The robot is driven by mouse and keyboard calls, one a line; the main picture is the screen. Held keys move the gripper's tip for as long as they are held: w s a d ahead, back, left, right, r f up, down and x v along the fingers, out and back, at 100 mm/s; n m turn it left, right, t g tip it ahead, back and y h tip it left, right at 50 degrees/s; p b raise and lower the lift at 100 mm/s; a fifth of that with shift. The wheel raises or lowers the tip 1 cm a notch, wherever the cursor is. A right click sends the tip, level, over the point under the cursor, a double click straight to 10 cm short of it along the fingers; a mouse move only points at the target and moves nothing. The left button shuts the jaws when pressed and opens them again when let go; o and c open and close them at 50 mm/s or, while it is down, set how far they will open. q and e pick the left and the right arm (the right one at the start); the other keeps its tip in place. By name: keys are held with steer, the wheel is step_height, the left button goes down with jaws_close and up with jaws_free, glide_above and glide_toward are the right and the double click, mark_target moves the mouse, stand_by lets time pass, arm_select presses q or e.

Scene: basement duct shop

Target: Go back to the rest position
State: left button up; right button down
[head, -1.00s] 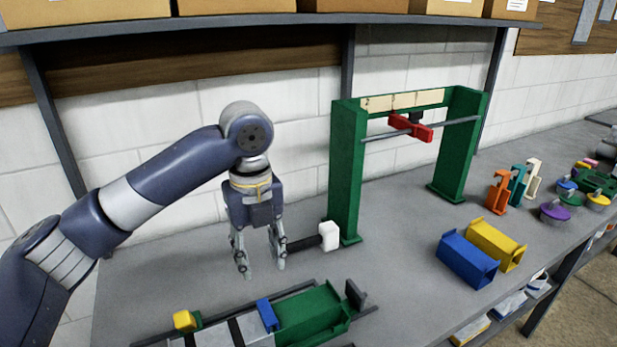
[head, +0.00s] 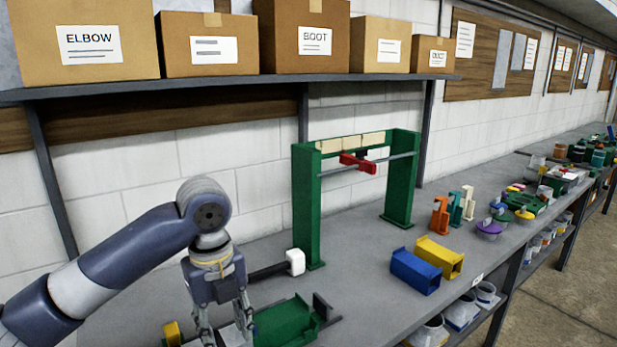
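My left gripper (head: 224,328) is at the lower left of the head view, pointing down over the grey bench (head: 360,290). Its two fingers are apart and I see nothing between them; the tips reach near the bottom edge of the picture. It overlaps the left part of a green fixture (head: 285,322) in the picture; whether it touches it I cannot tell. A mallet with a white head (head: 295,262) and dark handle lies just right of the gripper, partly hidden by it. My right gripper is not in view.
A green gantry (head: 307,205) with a red slider (head: 358,162) stands behind. Blue (head: 414,270) and yellow (head: 438,256) channel pieces lie to the right. A shelf of cardboard boxes (head: 306,37) hangs above. Bench between fixture and blue piece is clear.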

arm_select(q)
steer(key=s+d+f+n+t+h, duration=0.1)
steer(key=s+d+f+n, duration=0.25)
steer(key=f, duration=0.35)
steer(key=s+d+f+n+h, duration=0.2)
steer(key=s+f+n, duration=0.1)
steer(key=f+n, duration=0.25)
steer(key=s+d+f+n+t+h, duration=0.1)
steer(key=s+d+f+n, duration=0.2)
steer(key=f, duration=0.4)
steer(key=s+a+f+n+t+y, duration=0.1)
steer(key=s+a+f+n+y, duration=0.1)
steer(key=s+a+f+n, duration=0.35)
steer(key=s+a+f+n+y, duration=0.2)
steer(key=s+a+n, duration=0.6)
steer(key=a+n, duration=0.1)
step_height(320, 180, down, 29)
steer(key=s+g, duration=0.1)
steer(key=s, duration=0.2)
steer(key=s+a+f, duration=0.1)
steer(key=s+f, duration=0.6)
steer(key=s, duration=0.1)
steer(key=s+a+f+g+b, duration=0.1)
steer(key=s+a+f, duration=0.1)
steer(key=s+f, duration=0.6)
steer(key=shift+a, duration=0.25)
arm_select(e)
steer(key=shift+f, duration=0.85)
